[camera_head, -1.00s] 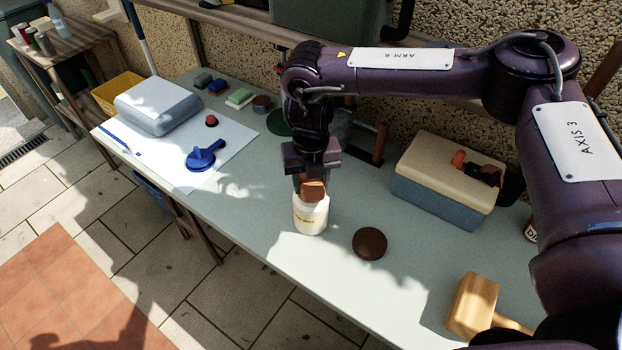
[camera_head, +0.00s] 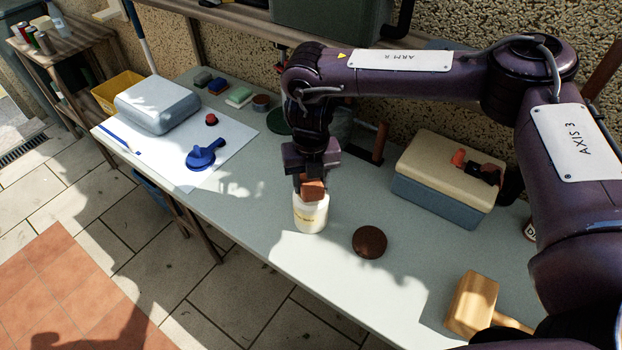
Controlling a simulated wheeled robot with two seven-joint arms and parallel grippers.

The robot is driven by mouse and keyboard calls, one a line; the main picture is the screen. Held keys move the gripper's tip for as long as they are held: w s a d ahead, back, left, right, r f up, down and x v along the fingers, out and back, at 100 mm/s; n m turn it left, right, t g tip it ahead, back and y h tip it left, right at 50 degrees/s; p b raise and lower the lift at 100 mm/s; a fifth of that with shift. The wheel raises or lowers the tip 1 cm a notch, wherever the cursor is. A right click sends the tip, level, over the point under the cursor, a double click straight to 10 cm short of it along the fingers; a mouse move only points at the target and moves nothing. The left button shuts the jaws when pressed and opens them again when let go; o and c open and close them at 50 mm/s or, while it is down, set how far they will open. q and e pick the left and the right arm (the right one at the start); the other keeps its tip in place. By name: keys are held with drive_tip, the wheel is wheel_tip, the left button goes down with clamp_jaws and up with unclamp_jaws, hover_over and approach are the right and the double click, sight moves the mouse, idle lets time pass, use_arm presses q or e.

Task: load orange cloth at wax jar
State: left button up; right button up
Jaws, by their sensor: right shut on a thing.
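The wax jar (camera_head: 311,217) is a white jar with a yellowish label, upright on the grey-green bench. My right gripper (camera_head: 312,182) points down over the jar and is shut on the orange cloth (camera_head: 313,189), a brown-orange folded piece. The cloth's lower end is at the jar's mouth; I cannot tell how far it dips inside. A round dark brown lid (camera_head: 369,242) lies on the bench to the right of the jar. My left gripper is not in view.
A cream and blue box (camera_head: 445,175) stands at the back right. A wooden mallet (camera_head: 473,302) lies at front right. On the left are a white sheet (camera_head: 240,150), a blue clamp-like tool (camera_head: 204,156) and a grey-blue case (camera_head: 158,105). Bench around the lid is clear.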

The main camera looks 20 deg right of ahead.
sight(311, 181)
drive_tip(key=shift+s, duration=0.1)
idle(0.5)
drive_tip(key=shift+r+p, duration=2.85)
drive_tip(key=shift+r, duration=0.65)
